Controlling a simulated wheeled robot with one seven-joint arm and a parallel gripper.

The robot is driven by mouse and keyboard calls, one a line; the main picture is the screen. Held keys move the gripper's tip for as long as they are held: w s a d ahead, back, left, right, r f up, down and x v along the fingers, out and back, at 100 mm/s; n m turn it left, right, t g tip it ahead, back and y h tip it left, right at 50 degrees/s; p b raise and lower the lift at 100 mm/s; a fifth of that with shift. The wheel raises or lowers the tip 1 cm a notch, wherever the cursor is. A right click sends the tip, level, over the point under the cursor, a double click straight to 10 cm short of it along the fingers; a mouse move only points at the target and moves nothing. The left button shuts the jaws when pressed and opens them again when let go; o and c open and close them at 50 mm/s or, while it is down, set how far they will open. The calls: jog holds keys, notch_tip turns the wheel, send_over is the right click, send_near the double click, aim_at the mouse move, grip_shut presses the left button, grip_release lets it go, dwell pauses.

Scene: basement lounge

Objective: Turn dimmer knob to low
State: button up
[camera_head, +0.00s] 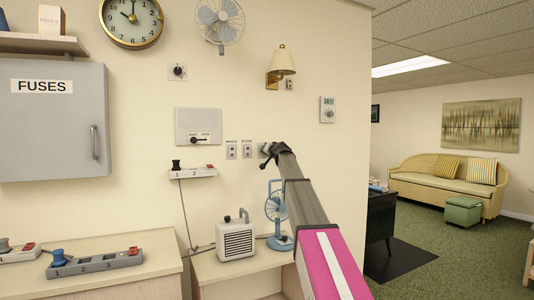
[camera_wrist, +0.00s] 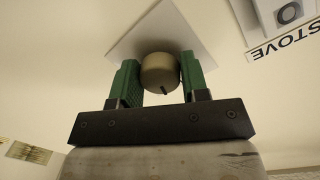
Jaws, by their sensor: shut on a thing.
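A round tan knob (camera_wrist: 160,72) on a white square wall plate (camera_wrist: 185,30) is in the wrist view, with a small dark mark on its lower rim. My gripper (camera_wrist: 160,80) has its green fingers on both sides of the knob and is shut on it. In the head view my gripper (camera_head: 264,153) is at the wall, right of two small labelled switch plates (camera_head: 239,151). The held knob cannot be made out there, behind my gripper and arm.
A STOVE label (camera_wrist: 287,38) is beside the plate. Above the arm is a wall lamp (camera_head: 281,66); a thermostat (camera_head: 327,110) is to the right. A blue fan (camera_head: 276,208) and white heater (camera_head: 236,239) stand below on a cabinet.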

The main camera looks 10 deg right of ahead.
jog(key=shift+f+n, duration=0.1)
jog(key=shift+n, duration=1.7)
jog(key=o, duration=0.9)
jog(key=shift+h, duration=0.3)
jog(key=v, duration=1)
jog(key=shift+s+d+f, duration=0.1)
jog(key=shift+s+d, duration=0.05)
jog(key=shift+s, duration=0.25)
